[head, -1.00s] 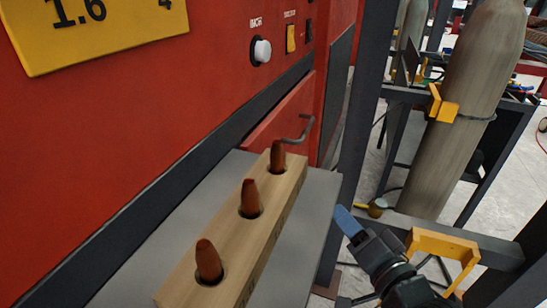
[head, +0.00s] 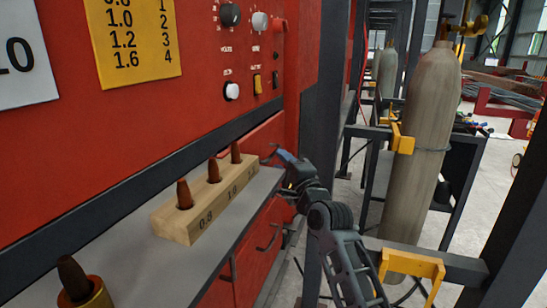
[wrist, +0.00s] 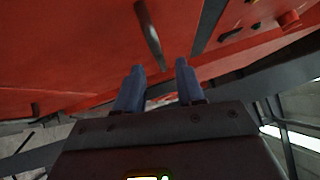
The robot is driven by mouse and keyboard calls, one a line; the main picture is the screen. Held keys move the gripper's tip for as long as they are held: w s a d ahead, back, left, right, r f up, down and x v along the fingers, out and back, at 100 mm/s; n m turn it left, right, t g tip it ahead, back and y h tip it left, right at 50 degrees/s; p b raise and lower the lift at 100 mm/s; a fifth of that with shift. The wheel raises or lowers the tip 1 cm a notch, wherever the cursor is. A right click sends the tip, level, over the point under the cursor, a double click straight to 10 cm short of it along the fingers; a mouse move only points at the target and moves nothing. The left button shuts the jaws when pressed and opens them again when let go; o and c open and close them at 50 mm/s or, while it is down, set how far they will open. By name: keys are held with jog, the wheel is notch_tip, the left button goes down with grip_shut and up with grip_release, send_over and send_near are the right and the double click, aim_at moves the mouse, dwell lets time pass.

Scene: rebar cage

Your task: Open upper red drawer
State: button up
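The upper red drawer (head: 262,135) is set in the red cabinet just above the grey shelf, and it looks shut. In the head view its dark handle (head: 269,154) is small and partly hidden by my gripper (head: 284,157), which is close beside it at the shelf's far end. In the wrist view the bar handle (wrist: 148,30) stands out from a red front, ahead of the fingertips. My gripper (wrist: 160,68) has its two blue fingers apart with nothing between them. The handle is beyond the fingertips, and I cannot tell if they touch.
A wooden block (head: 205,205) with several copper-coloured tips stands on the grey shelf (head: 130,265). Lower red drawers with dark handles (head: 267,238) are under it. A gas cylinder (head: 425,140) and a dark frame with yellow brackets (head: 412,265) stand at right.

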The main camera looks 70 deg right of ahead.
jog(key=shift+x, duration=1.95)
jog(key=shift+c, duration=0.3)
grip_shut()
